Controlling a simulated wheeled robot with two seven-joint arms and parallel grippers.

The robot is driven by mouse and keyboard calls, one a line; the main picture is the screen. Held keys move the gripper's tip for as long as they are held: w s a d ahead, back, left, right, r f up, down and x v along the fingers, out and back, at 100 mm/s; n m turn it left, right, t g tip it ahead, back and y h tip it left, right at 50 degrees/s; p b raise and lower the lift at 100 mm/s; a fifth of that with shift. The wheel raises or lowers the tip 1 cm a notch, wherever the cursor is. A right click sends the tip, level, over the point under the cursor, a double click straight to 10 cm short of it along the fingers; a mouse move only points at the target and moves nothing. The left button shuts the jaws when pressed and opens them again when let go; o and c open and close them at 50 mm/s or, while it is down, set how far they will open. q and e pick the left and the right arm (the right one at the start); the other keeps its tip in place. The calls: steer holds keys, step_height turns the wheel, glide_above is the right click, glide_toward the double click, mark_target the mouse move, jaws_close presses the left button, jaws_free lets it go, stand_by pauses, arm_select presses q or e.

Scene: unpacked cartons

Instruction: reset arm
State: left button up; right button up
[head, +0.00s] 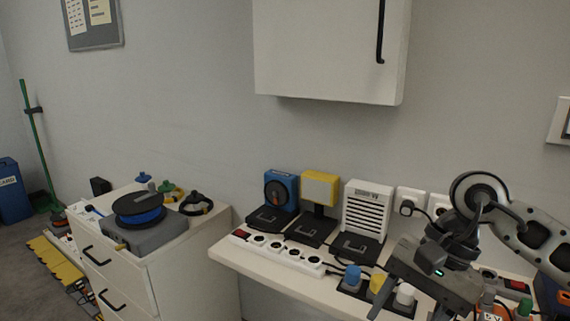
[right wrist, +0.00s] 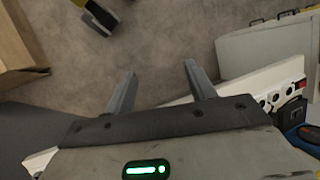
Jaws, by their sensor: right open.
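My right arm comes in from the right in the head view. Its gripper (head: 408,310) hangs low over the near part of the white bench, beside the blue, yellow and white knobs. In the right wrist view the two fingers of the right gripper (right wrist: 160,72) stand wide apart. Nothing is between them; grey floor shows past the tips. The left gripper is in neither view.
The white bench (head: 262,260) bears a power strip (head: 280,253), a blue device (head: 281,190), a yellow one (head: 320,188) and a white vented box (head: 366,215). A drawer cabinet (head: 125,275) stands left. A cardboard box (right wrist: 25,45) shows in the wrist view.

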steer(key=s+a+r+m+g+y, duration=0.1)
steer(key=s+a+r+m+y, duration=0.15)
steer(key=a+m+y, duration=0.45)
steer(key=s+a+r+m+y, duration=0.25)
steer(key=a+m+y, duration=0.25)
steer(key=a+y, duration=0.35)
steer(key=w+d+f+n+t+h, duration=0.25)
steer(key=n+t, duration=0.45)
steer(key=n, duration=0.5)
steer(key=w+d+f+n+t+h, duration=0.2)
steer(key=d+f+n+t+h, duration=0.15)
steer(key=n+t, duration=0.6)
steer(key=w+d+f+n+t+h, duration=0.2)
steer(key=f+n+t+h, duration=0.2)
steer(key=n, duration=1)
steer(key=s+d+f+m+g+h, duration=0.2)
steer(key=s+f+m+g+h, duration=0.1)
steer(key=s+f+m, duration=0.2)
steer(key=s+d+f+m+g+h, duration=0.3)
steer(key=s+f+m, duration=0.3)
steer(key=f, duration=0.8)
steer(key=m+g+h, duration=0.1)
steer(key=m, duration=0.2)
steer(key=shift+s+f, duration=0.15)
steer(key=shift+f, duration=0.05)
steer(key=shift+d, duration=0.1)
steer(key=shift+c, duration=0.2)
